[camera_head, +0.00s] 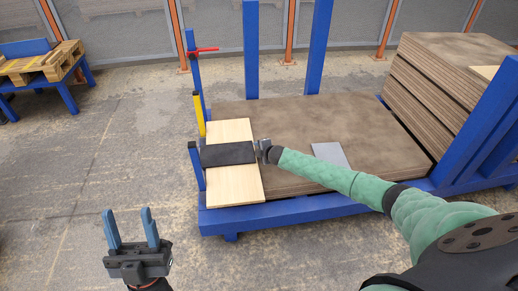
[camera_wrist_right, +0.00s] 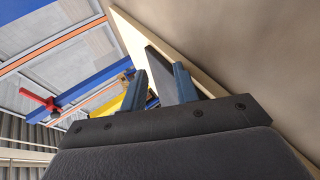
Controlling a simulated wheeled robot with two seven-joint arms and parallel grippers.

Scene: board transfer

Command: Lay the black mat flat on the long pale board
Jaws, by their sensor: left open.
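The long pale board (camera_head: 235,184) lies on the left end of the brown stack; it shows as a pale strip in the right wrist view (camera_wrist_right: 128,30). The black mat (camera_head: 228,154) lies across the board's middle and looks flat; its left end reaches the board's left edge. My right gripper (camera_head: 263,150) is at the mat's right end. In the right wrist view its fingers (camera_wrist_right: 162,82) stand apart, with part of the mat (camera_wrist_right: 157,68) showing between them; contact is unclear. My left gripper (camera_head: 131,229) is open and empty above the floor, left of the board.
The brown panel stack (camera_head: 330,120) rests on a blue frame (camera_head: 290,208) with blue posts. A grey plate (camera_head: 328,153) lies on it. A yellow post (camera_head: 199,114) and red handle (camera_head: 204,50) stand near the board. Taller panels (camera_head: 430,90) are at right.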

